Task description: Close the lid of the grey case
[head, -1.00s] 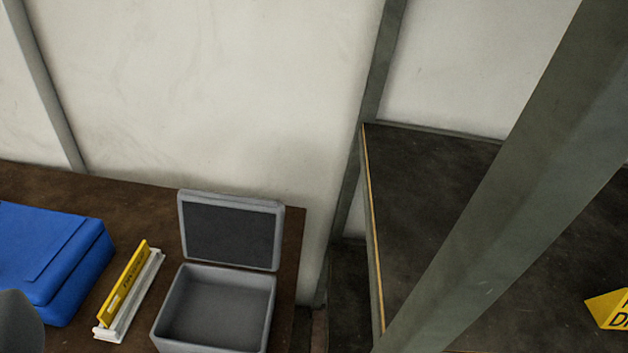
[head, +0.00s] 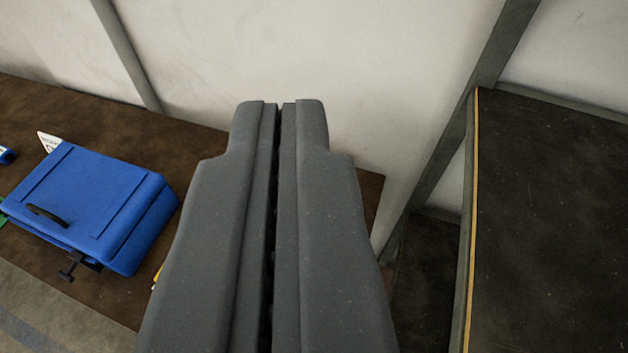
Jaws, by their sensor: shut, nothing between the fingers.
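My gripper (head: 281,108) fills the middle of the head view, its two dark grey fingers side by side with only a thin slit between them. It is shut and holds nothing. The grey case and its lid cannot be seen now; my gripper covers the part of the brown table around where they stood. I cannot tell from this frame how the lid stands or whether my gripper touches it.
A blue case (head: 92,200) with a black handle lies on the brown table (head: 60,105) at the left. A sliver of yellow shows beside my gripper.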

